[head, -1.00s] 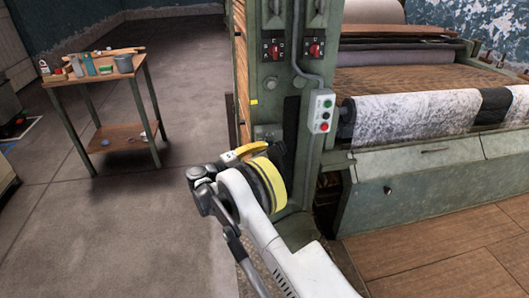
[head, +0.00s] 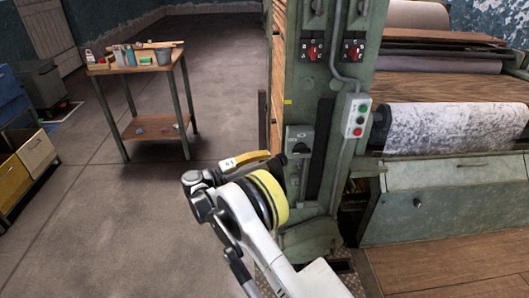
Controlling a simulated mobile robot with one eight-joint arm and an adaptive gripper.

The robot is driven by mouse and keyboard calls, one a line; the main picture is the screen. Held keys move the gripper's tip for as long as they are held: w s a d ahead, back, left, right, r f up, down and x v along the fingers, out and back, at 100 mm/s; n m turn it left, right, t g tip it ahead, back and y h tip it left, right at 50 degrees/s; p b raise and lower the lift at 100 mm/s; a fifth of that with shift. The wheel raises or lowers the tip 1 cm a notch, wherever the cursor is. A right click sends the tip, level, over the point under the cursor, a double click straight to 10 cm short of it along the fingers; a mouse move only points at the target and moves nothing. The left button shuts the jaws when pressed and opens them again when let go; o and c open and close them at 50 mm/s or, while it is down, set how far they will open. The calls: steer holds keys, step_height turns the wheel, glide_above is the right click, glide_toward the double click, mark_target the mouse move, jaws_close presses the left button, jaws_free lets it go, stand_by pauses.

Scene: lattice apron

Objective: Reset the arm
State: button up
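My arm reaches up from the bottom of the head view, white with a yellow band. Its end, my gripper (head: 262,158), is small and partly hidden behind the arm's own links, in front of the green machine column. I cannot make out its fingers clearly or whether it holds anything. A grey switch box (head: 300,141) on the column is close to the gripper; I cannot tell whether they touch.
The green machine column (head: 320,80) carries red rotary switches and a push-button box (head: 355,116). Rollers with patterned cloth (head: 440,127) lie to the right. The floor between is clear.

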steer(key=d+r+y, duration=0.4)
steer(key=d+r, duration=0.4)
steer(key=r, duration=0.1)
steer(key=s+d+r+g+y, duration=0.2)
steer(key=s+d+r+y, duration=0.2)
steer(key=s+d+r, duration=0.4)
steer(key=s+f+m+y, duration=0.1)
steer(key=s+y, duration=0.2)
steer(key=s, duration=0.6)
steer(key=s+a+f+m+t+y, duration=0.1)
steer(key=s+m+y, duration=0.1)
steer(key=s, duration=0.8)
steer(key=s+a+f+m+t+y, duration=0.1)
steer(key=s+f+y, duration=0.1)
steer(key=s, duration=0.8)
steer(key=shift+s+a+m+y, duration=0.15)
steer(key=shift+s+m+y, duration=0.15)
steer(key=shift+y, duration=0.6)
